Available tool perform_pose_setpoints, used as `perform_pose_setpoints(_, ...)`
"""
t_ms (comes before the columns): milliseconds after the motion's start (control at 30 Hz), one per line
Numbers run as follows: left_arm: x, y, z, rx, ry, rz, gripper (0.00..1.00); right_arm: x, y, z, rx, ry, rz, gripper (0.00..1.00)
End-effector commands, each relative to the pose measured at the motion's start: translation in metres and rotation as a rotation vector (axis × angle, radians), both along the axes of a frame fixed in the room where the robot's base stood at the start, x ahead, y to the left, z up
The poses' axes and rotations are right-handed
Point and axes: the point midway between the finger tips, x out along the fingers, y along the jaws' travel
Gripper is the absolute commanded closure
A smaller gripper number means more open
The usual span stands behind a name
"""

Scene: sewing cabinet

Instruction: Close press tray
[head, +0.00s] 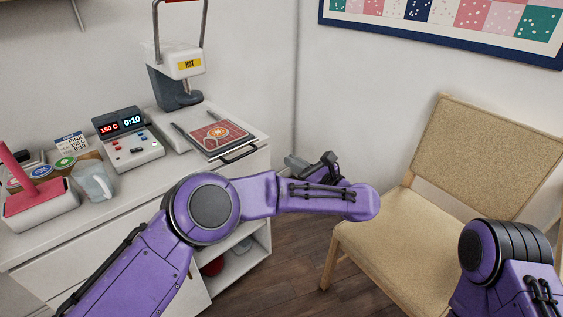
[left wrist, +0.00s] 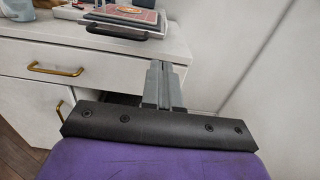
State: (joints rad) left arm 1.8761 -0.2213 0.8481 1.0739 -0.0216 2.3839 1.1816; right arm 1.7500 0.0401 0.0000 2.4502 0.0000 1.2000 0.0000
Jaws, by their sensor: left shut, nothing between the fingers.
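The press tray (head: 216,137) is pulled out toward the cabinet's front edge, with a red patterned cloth lying on it and a dark handle (head: 238,154) at its front. The white heat press (head: 180,62) with a yellow HOT label stands behind the tray. My left gripper (head: 297,164) is to the right of the tray handle, beyond the cabinet's end, shut and empty. In the left wrist view, the shut fingers (left wrist: 163,82) point toward the cabinet, below and right of the tray handle (left wrist: 116,31). My right arm shows at the lower right; its gripper is out of view.
A control box (head: 128,138) reading 150 C and 0:10 stands left of the press. A clear mug (head: 93,181) and a pink-handled tool (head: 33,188) stand further left on the white cabinet (head: 140,205). A beige chair (head: 420,230) stands right of my left arm.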

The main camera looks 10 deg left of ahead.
Motion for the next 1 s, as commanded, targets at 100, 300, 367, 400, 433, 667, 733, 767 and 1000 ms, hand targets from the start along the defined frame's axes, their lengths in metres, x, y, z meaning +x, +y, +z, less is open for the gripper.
perform_pose_setpoints(100, 0.015, 0.022, 0.002, 0.0, 0.004, 0.005, 1.0, 0.0, 0.0, 0.006, 0.0, 0.0, 0.0, 0.57)
perform_pose_setpoints(300, 0.042, 0.056, 0.001, 0.002, 0.005, 0.003, 1.0, 0.0, 0.0, 0.013, 0.0, 0.0, 0.0, 0.57)
perform_pose_setpoints(367, 0.05, 0.066, 0.001, 0.004, 0.006, 0.003, 1.0, 0.0, 0.0, 0.014, 0.0, 0.0, 0.0, 0.57)
perform_pose_setpoints(400, 0.055, 0.073, 0.001, 0.005, 0.005, 0.003, 1.0, 0.0, 0.0, 0.015, 0.0, 0.0, 0.0, 0.57)
perform_pose_setpoints(433, 0.058, 0.077, 0.002, 0.005, 0.005, 0.003, 1.0, 0.0, 0.0, 0.017, 0.0, 0.0, 0.0, 0.57)
perform_pose_setpoints(667, 0.074, 0.097, 0.001, 0.006, 0.004, 0.0, 1.0, 0.0, 0.0, 0.02, 0.0, 0.0, 0.0, 0.57)
perform_pose_setpoints(733, 0.076, 0.098, 0.0, 0.007, 0.004, -0.002, 1.0, 0.0, 0.0, 0.02, 0.0, 0.0, 0.0, 0.57)
perform_pose_setpoints(767, 0.076, 0.099, 0.0, 0.007, 0.004, -0.002, 1.0, 0.0, 0.0, 0.02, 0.0, 0.0, 0.0, 0.57)
perform_pose_setpoints(1000, 0.076, 0.099, 0.0, 0.007, 0.004, -0.002, 1.0, 0.0, 0.0, 0.019, 0.0, 0.0, 0.0, 0.57)
